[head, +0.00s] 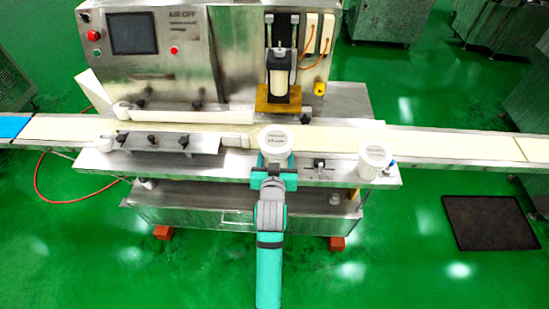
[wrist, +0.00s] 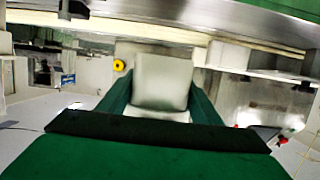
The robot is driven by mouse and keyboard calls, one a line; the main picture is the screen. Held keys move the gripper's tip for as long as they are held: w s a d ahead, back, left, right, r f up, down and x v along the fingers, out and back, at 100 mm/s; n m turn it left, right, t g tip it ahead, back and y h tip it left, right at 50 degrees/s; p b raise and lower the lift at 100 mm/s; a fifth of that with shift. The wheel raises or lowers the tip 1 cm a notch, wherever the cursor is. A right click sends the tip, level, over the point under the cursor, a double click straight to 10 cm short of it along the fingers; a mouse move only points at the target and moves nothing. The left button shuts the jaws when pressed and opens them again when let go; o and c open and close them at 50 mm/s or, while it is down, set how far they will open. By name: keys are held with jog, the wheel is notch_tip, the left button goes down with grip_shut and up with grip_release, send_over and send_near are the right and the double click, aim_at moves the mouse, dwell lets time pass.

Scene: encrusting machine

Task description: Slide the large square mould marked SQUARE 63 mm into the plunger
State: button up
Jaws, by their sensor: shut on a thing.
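My gripper (head: 277,161) is shut on a white mould (head: 276,138) with a round lettered top, at the front edge of the machine's conveyor. The lettering is too small to read surely. In the wrist view the mould (wrist: 160,82) sits between the two green fingers of my gripper (wrist: 160,104). The plunger (head: 280,60) stands upright on the machine behind the conveyor, almost straight beyond the held mould. A pale cylinder (head: 279,82) shows at its lower part. The held mould is apart from the plunger.
A second white mould (head: 374,157) stands on the steel shelf (head: 340,172) to the right. The cream conveyor belt (head: 440,142) crosses between my gripper and the plunger. A low white guide rail (head: 180,117) lies left of the plunger. A steel bracket with black knobs (head: 165,145) is left of my gripper.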

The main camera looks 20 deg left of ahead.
jog(key=w+a, duration=0.2)
jog(key=w, duration=0.5)
jog(key=shift+w+r, duration=0.2)
jog(key=shift+w, duration=0.15)
jog(key=shift+w+a, duration=0.25)
jog(key=shift+w, duration=0.45)
jog(key=shift+w+a, duration=0.25)
jog(key=shift+w, duration=0.4)
dwell(2.0)
jog(key=shift+w+a, duration=0.1)
jog(key=shift+w, duration=0.25)
jog(key=shift+w, duration=0.25)
dwell(0.4)
jog(key=shift+w+a, duration=0.25)
jog(key=shift+w, duration=0.35)
jog(key=shift+w, duration=0.25)
dwell(0.3)
jog(key=shift+w+a, duration=0.2)
jog(key=shift+w, duration=0.25)
jog(key=shift+w+a, duration=0.15)
jog(key=shift+w, duration=0.45)
dwell(0.4)
